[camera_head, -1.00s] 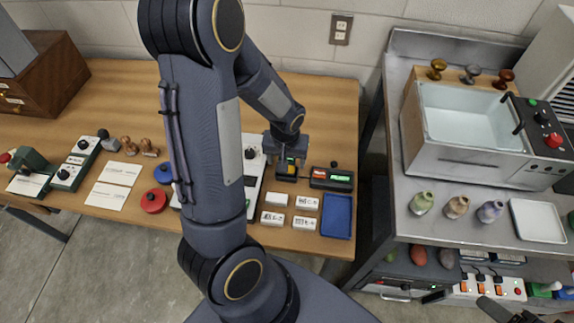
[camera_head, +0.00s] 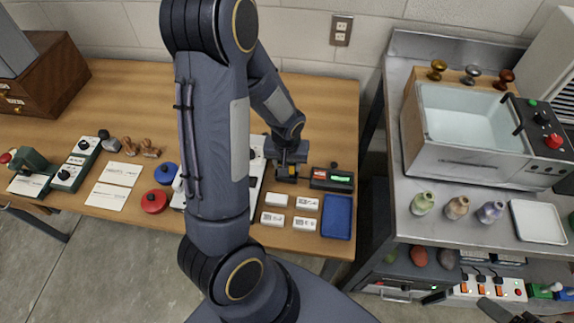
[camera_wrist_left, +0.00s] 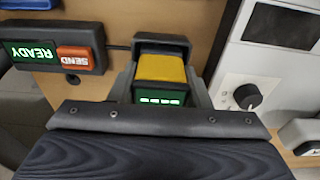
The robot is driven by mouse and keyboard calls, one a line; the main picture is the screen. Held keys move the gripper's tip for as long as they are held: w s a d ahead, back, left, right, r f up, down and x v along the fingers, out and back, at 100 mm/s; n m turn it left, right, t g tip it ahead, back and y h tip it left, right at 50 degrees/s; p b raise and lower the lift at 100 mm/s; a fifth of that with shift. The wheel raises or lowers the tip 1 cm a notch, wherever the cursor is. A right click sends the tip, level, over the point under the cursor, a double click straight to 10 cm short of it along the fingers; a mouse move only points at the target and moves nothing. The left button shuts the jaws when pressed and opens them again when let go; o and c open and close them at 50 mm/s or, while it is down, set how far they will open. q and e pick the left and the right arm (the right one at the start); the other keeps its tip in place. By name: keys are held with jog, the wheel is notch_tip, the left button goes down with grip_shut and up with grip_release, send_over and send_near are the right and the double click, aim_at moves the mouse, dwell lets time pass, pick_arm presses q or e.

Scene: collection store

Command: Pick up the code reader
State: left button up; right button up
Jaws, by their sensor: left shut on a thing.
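The code reader (camera_wrist_left: 161,68) is a small dark block with a yellow top and a lit green display, seen in the left wrist view. In the head view it is a small dark shape (camera_head: 285,173) left of the READY/SEND box, mostly hidden by my gripper. My left gripper (camera_wrist_left: 160,88) is shut on it, with a finger at each side. It also shows in the head view (camera_head: 287,162), low over the table. I cannot tell whether the reader touches the table. Dark parts at the lower right edge of the head view may be my right gripper (camera_head: 500,310); its jaws are unclear.
The READY/SEND box (camera_head: 331,179) stands right of the reader, with a blue tray (camera_head: 337,217) and several white labelled blocks (camera_head: 275,219) in front. A white panel with a black knob (camera_wrist_left: 248,96) is close on the other side. A steel bench (camera_head: 400,215) stands at right.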

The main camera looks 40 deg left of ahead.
pick_arm(q)
jog(key=shift+r, duration=0.1)
jog(key=shift+r, duration=0.2)
jog(key=r, duration=0.3)
jog(key=shift+s+a+r, duration=0.2)
jog(key=shift+a+r, duration=0.05)
jog(key=s+a+r, duration=0.8)
jog(key=s+r, duration=0.1)
jog(key=s, duration=0.1)
jog(key=shift+s+b, duration=0.3)
jog(key=shift+b, duration=0.05)
jog(key=shift+a, duration=0.1)
